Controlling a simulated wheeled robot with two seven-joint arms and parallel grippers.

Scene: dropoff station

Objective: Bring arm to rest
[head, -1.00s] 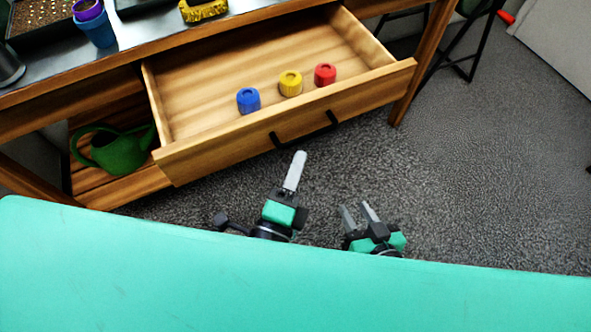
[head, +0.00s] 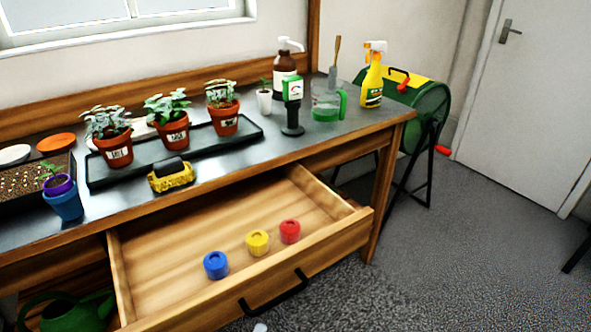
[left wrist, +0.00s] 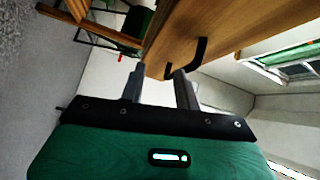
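My left gripper (left wrist: 157,78) is open in the left wrist view, with its two fingers apart and nothing between them. The drawer front and its black handle (left wrist: 187,60) show beyond the fingers. In the head view only a pale fingertip shows at the bottom edge, below the drawer handle (head: 273,293). My right gripper is not in view. The wooden drawer (head: 160,285) is pulled out and holds a blue cap (head: 216,265), a yellow cap (head: 257,243) and a red cap (head: 290,231).
The bench top (head: 225,165) above carries potted plants on a black tray (head: 257,131), a yellow-black brush (head: 171,176) and a spray bottle (head: 372,75). A green watering can (head: 70,315) sits below left. A green drum (head: 425,110) stands right.

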